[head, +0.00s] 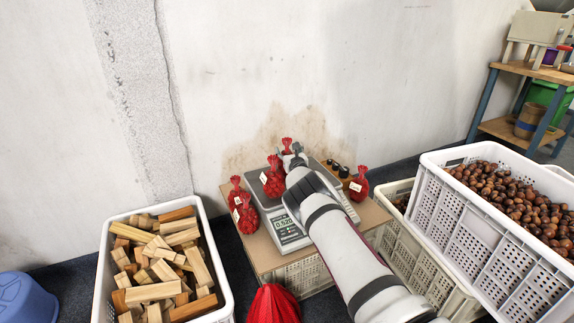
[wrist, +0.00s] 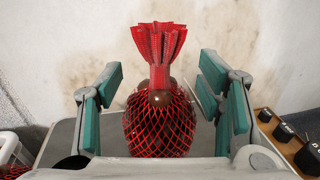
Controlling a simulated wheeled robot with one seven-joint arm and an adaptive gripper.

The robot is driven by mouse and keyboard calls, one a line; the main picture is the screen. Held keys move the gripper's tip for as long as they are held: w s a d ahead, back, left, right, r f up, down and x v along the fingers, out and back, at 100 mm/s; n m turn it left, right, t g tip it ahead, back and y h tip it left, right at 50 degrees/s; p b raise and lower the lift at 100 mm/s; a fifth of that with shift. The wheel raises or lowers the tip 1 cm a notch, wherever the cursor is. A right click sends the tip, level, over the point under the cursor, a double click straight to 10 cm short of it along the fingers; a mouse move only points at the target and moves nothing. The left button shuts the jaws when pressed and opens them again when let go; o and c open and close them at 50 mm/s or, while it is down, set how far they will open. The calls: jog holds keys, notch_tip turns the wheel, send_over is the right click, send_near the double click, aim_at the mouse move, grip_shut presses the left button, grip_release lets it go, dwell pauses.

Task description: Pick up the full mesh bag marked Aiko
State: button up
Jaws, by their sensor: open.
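A full red mesh bag (wrist: 160,125) with a gathered, flared top stands upright between my gripper's fingers in the wrist view. Dark round chestnuts show through its net. My gripper (wrist: 163,100) is open, with one green-padded finger on each side of the bag. In the head view, my gripper (head: 294,157) reaches over the scale, and a red bag top (head: 287,144) shows just behind it. Other red bags with white tags stand at the scale's left (head: 246,214), on its left part (head: 272,177) and at its right (head: 359,184). I cannot read the name on any tag.
The scale (head: 290,234) sits on a cardboard-topped crate (head: 268,258). Dark-topped stamps (wrist: 285,132) stand in a wooden holder to the right. A crate of wood blocks (head: 101,290) is left, a crate of chestnuts (head: 475,222) right. Red netting (head: 272,304) lies in front. The wall stands close behind.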

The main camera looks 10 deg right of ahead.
grip_shut()
jog(key=shift+f, duration=0.1)
jog(key=shift+s, duration=0.1)
